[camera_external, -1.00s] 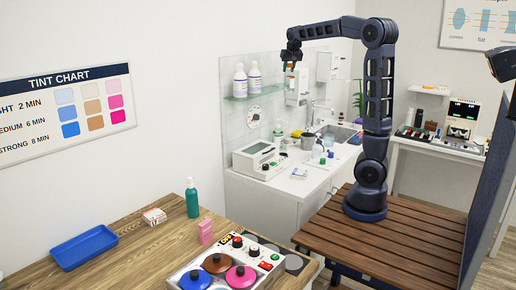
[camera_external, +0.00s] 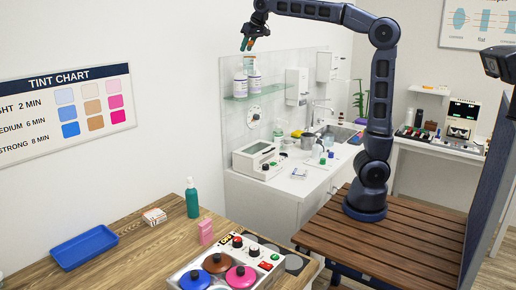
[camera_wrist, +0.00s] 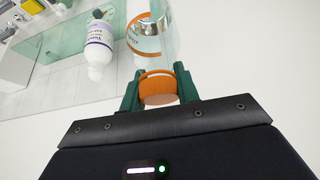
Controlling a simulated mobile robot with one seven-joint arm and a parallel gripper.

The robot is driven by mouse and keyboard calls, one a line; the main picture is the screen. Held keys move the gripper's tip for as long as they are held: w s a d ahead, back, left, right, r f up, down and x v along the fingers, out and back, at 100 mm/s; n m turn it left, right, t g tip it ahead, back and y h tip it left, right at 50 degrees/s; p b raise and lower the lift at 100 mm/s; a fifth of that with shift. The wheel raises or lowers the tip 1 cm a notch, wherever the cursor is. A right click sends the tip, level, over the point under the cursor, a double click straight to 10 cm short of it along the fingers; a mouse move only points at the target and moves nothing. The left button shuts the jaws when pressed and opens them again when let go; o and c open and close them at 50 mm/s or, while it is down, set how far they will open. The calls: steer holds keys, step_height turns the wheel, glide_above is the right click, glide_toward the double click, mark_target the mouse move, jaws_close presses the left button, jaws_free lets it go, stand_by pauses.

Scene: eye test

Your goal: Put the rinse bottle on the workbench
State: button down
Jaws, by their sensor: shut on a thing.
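My gripper (camera_external: 248,43) is high at the upper middle of the external view, close to the glass shelf. In the wrist view its green fingers (camera_wrist: 158,88) are shut on the orange cap of a clear bottle (camera_wrist: 146,38) with an orange-edged label, which I take as the rinse bottle. It hangs below the fingers in the external view (camera_external: 249,62), in line with the shelf bottles; its lower part is hard to make out. The wooden table (camera_external: 130,262), seemingly the workbench, stands in the foreground, well below my gripper.
A blue tray (camera_external: 84,247), teal pump bottle (camera_external: 192,198), pink item (camera_external: 205,231) and lidded pot unit (camera_external: 232,265) occupy the wooden table. Bare wood lies between the tray and pots.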

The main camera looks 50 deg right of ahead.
steer(key=w+a+f+n+y, duration=0.15)
steer(key=a+f, duration=0.35)
steer(key=a, duration=0.6)
steer(key=a+f+n, duration=0.2)
steer(key=a+f, duration=0.2)
steer(key=a, duration=0.7)
steer(key=a+f+n+y, duration=0.15)
steer(key=a+f, duration=0.35)
steer(key=a, duration=0.5)
steer(key=s+a+f+n+g+y, duration=0.1)
steer(key=s+a+f+n, duration=0.1)
steer(key=s+a+f, duration=0.45)
steer(key=s+a+f+n, duration=0.1)
steer(key=a+f, duration=0.3)
steer(key=a, duration=0.6)
steer(key=s+a+f+n+g+y, duration=0.1)
steer(key=s+a+f+n, duration=0.15)
steer(key=a+f, duration=0.5)
step_height(320, 180, down, 18)
steer(key=a, duration=0.1)
steer(key=shift+s+a+f+m, duration=0.15)
steer(key=shift+s+m, duration=0.15)
steer(key=shift+m, duration=0.05)
steer(key=shift+f, duration=0.1)
steer(key=c, duration=1)
jaws_free()
steer(key=shift+c, duration=0.2)
